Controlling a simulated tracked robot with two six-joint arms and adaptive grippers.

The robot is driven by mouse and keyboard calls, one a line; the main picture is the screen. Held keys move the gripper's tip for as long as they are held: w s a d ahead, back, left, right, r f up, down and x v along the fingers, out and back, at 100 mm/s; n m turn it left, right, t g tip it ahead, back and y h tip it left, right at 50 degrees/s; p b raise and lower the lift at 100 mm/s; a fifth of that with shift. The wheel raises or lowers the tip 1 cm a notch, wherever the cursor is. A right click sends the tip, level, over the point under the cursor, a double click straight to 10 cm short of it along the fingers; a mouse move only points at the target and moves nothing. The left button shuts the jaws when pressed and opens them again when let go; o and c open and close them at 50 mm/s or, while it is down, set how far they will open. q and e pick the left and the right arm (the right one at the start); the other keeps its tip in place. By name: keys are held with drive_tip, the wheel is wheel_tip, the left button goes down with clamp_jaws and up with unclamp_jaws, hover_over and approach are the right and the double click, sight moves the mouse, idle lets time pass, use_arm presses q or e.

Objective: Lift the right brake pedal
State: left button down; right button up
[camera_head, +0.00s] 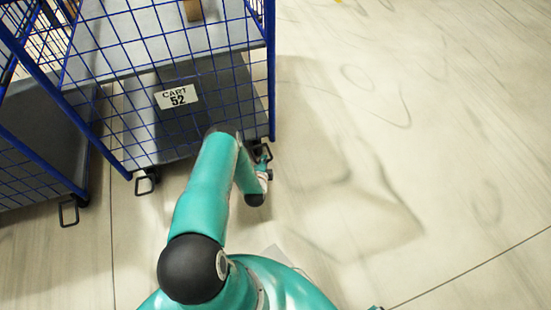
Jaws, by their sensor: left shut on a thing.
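The blue wire cart (180,80) marked CART 52 stands at the upper left. Its right brake pedal (263,150) is a small dark loop at the cart's lower right corner, partly covered by my gripper. My left arm reaches up from the bottom, and its left gripper (265,160) is at that corner, shut on the right brake pedal. The fingers are small here, so the exact grip is hard to see. The left brake pedal (145,183) of the same cart is a dark loop at its lower left corner. My right gripper is out of view.
A second blue cart (40,150) stands at the left edge with its own pedal loop (69,213). A brown box (193,10) rests on the upper shelf of the marked cart. The pale floor (430,130) to the right is clear.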

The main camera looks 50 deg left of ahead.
use_arm(q)
drive_tip(key=shift+w+a+r, duration=0.1)
drive_tip(key=shift+w+r, duration=0.1)
drive_tip(key=shift+r, duration=0.2)
drive_tip(key=shift+w+r, duration=0.1)
drive_tip(key=shift+w, duration=0.1)
drive_tip(key=c, duration=1.2)
unclamp_jaws()
drive_tip(key=shift+s, duration=0.1)
drive_tip(key=shift+s, duration=0.1)
drive_tip(key=v, duration=1.2)
